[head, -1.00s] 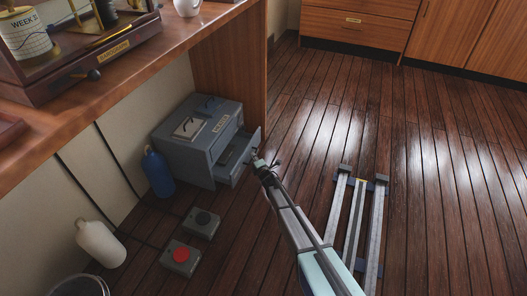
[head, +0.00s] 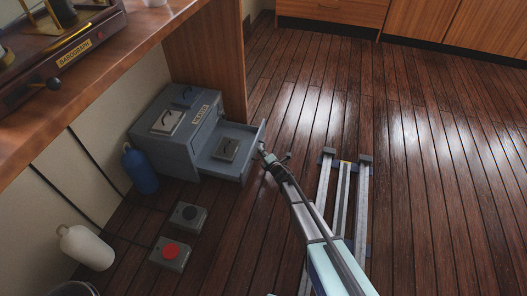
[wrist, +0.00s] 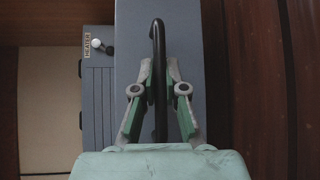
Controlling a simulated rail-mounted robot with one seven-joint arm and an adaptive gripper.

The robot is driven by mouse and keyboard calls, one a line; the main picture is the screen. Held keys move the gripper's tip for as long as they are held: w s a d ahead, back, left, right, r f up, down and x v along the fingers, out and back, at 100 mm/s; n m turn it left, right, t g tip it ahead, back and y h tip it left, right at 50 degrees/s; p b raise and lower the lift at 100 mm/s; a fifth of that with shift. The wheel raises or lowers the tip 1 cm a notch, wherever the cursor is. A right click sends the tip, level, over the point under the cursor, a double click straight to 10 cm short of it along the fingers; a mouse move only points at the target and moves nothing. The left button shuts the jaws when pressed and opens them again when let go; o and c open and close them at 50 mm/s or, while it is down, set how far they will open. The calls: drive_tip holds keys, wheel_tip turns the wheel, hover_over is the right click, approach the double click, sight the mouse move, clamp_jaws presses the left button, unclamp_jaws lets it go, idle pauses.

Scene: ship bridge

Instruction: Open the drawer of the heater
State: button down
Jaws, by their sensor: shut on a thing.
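The heater (head: 168,150) is a grey-blue box with a "HEATER" label, standing on the floor under the wooden counter. Its drawer (head: 240,168) is slid out to the right, and a small plate with a dark handle lies inside. My gripper (head: 265,152) is at the drawer's front. In the wrist view, my gripper's two green-and-grey fingers (wrist: 159,75) are on either side of the black bar handle (wrist: 159,45) and shut on it. The drawer front (wrist: 205,45) fills the middle of that view, and the heater body (wrist: 97,90) shows behind it at left.
A blue bottle (head: 139,170) stands beside the heater, and a white jug (head: 86,247) is by the wall. Two grey boxes, one with a black button (head: 187,216) and one with a red button (head: 170,252), are on the floor. Floor rails (head: 343,205) lie to the right.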

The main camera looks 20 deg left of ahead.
drive_tip(key=shift+w, duration=0.1)
drive_tip(key=c, duration=1.2)
unclamp_jaws()
drive_tip(key=v, duration=1.2)
